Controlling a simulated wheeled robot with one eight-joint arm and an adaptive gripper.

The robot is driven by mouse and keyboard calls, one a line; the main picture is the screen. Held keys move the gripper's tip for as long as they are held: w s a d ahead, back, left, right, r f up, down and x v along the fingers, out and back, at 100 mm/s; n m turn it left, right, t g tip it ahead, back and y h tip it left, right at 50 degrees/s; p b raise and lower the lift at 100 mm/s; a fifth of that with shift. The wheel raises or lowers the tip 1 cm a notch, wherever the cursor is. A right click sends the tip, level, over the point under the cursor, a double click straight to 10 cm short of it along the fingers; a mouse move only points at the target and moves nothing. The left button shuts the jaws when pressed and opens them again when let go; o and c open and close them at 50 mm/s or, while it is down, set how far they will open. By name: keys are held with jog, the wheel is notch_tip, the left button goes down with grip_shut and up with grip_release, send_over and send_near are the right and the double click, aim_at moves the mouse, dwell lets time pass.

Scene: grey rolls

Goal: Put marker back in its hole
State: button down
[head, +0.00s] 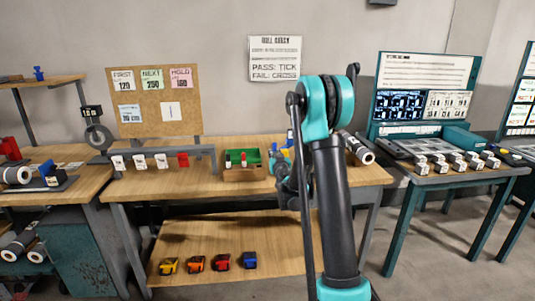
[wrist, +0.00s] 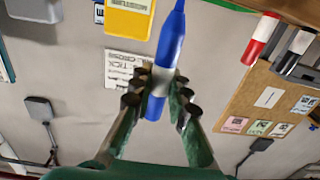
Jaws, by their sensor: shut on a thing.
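A blue marker (wrist: 170,45) with a pale band is held between the fingers of my gripper (wrist: 161,95) in the wrist view. Its narrow end points to the top edge of that picture. In the head view my gripper (head: 281,163) is mostly hidden by my arm, above the middle bench, right of a wooden block with a green part (head: 236,174). Red and white pieces show at this block. A red-and-white marker (wrist: 260,38) and a black-and-white marker (wrist: 294,51) stand apart from my gripper in the wrist view. I cannot make out an empty hole.
A corkboard (head: 155,100) stands behind. Several coloured items lie on the lower shelf.

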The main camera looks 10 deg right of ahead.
jog(key=w+a+r+y, duration=0.1)
jog(key=w+a+r, duration=0.5)
jog(key=w+r, duration=0.1)
jog(key=shift+a+r+n, duration=0.25)
jog(key=shift+r+n, duration=0.1)
jog(key=shift+n, duration=0.05)
notch_tip(320, 180, down, 8)
jog(key=n+g+y, duration=0.1)
jog(key=n+y, duration=0.1)
jog(key=y, duration=0.2)
jog(key=shift+n, duration=0.3)
dwell(0.4)
jog(key=shift+f, duration=0.1)
jog(key=shift+f, duration=3.25)
dwell(0.8)
jog(key=c, duration=1.4)
grip_release()
